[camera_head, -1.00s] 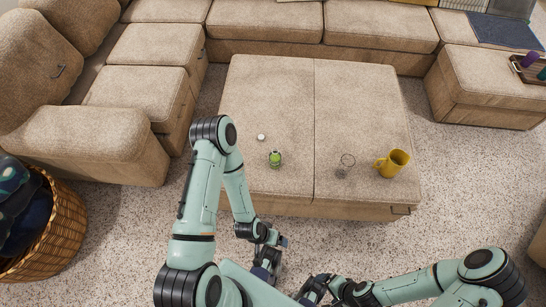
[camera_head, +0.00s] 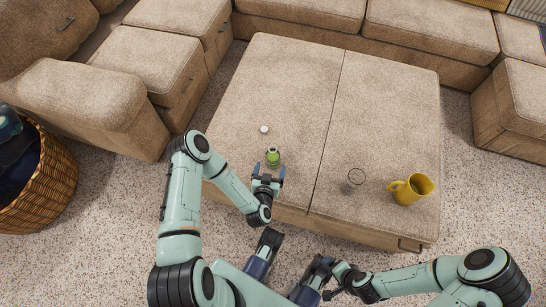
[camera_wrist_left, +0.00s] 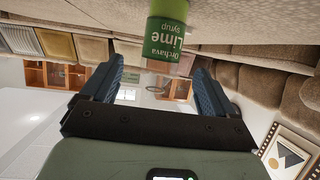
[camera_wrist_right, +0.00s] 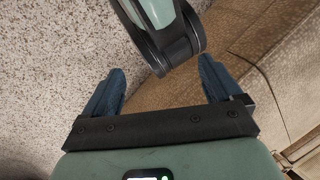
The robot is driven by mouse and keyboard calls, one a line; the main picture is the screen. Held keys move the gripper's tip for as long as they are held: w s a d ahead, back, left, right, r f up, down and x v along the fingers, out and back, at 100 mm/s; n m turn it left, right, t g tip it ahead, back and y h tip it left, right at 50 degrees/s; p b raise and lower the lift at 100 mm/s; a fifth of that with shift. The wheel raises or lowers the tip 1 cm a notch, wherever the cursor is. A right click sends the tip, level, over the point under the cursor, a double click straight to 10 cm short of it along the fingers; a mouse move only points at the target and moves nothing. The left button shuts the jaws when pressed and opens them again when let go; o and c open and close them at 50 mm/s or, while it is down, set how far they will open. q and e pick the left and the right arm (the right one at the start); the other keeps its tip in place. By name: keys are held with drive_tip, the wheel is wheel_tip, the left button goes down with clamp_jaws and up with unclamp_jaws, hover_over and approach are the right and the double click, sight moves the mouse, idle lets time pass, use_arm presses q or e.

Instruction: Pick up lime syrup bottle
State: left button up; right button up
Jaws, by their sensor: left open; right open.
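The lime syrup bottle (camera_head: 273,156) is small and green and stands on the left half of the beige ottoman (camera_head: 300,90). My left gripper (camera_head: 269,168) is open at the ottoman's front edge, just in front of the bottle. In the left wrist view the bottle (camera_wrist_left: 167,35) appears upside down with its "Lime syrup" label readable, just beyond the open fingertips and between their lines. My right gripper (camera_wrist_right: 162,75) is open and empty, low in front of the ottoman; its wrist view shows carpet, the ottoman's side and one of my arm links.
A small white round item (camera_head: 264,129) lies behind the bottle. A clear glass (camera_head: 354,181) and a yellow mug (camera_head: 411,188) stand on the ottoman's right half. A wicker basket (camera_head: 52,185) is at the far left. Sofa sections surround the ottoman's back and left.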

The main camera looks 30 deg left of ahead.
sight(271, 161)
use_arm(q)
drive_tip(key=x, duration=0.2)
drive_tip(key=shift+w+a+f, duration=0.1)
drive_tip(key=shift+w+f, duration=0.1)
drive_tip(key=shift+w, duration=0.15)
drive_tip(key=b+x, duration=0.1)
drive_tip(key=x, duration=0.1)
drive_tip(key=b+x, duration=0.1)
drive_tip(key=x, duration=0.2)
drive_tip(key=shift+a+r, duration=0.2)
use_arm(e)
drive_tip(key=shift+t+h, duration=0.3)
drive_tip(key=shift+t, duration=0.3)
drive_tip(key=w+f, duration=0.1)
drive_tip(key=w+d+f, duration=0.1)
drive_tip(key=w, duration=0.1)
drive_tip(key=shift+w+d+f, duration=0.35)
drive_tip(key=shift+d+f, duration=0.05)
use_arm(q)
drive_tip(key=c, duration=1.2)
drive_tip(key=shift+r, duration=0.1)
